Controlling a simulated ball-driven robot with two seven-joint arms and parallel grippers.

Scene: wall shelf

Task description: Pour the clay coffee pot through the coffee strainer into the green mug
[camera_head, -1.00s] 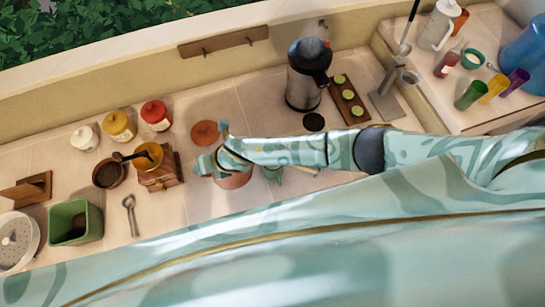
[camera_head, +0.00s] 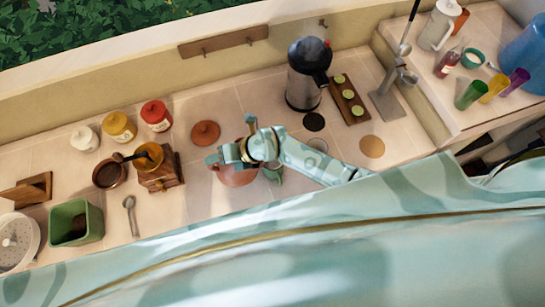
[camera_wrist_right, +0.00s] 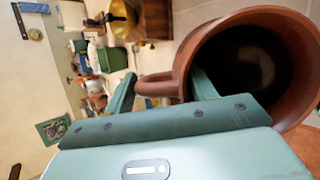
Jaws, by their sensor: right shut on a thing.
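The clay coffee pot (camera_head: 236,178) is a reddish-brown pot near the front middle of the counter, partly hidden under my right gripper (camera_head: 232,143). In the right wrist view the pot (camera_wrist_right: 292,95) shows its open, dark inside, and my right gripper (camera_wrist_right: 161,90) is shut on its handle. I cannot tell whether the pot touches the counter. The green mug (camera_head: 273,172) is close to the right of the pot, partly covered by my right arm. I cannot make out the coffee strainer. My left gripper is not in view.
A clay lid (camera_head: 206,133) lies behind the pot. A steel urn (camera_head: 306,82) and a wooden board with limes (camera_head: 348,98) stand behind, to the right. A grinder (camera_head: 160,172), a spoon (camera_head: 130,216) and a green bin (camera_head: 76,222) are left. Counter around the spoon is clear.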

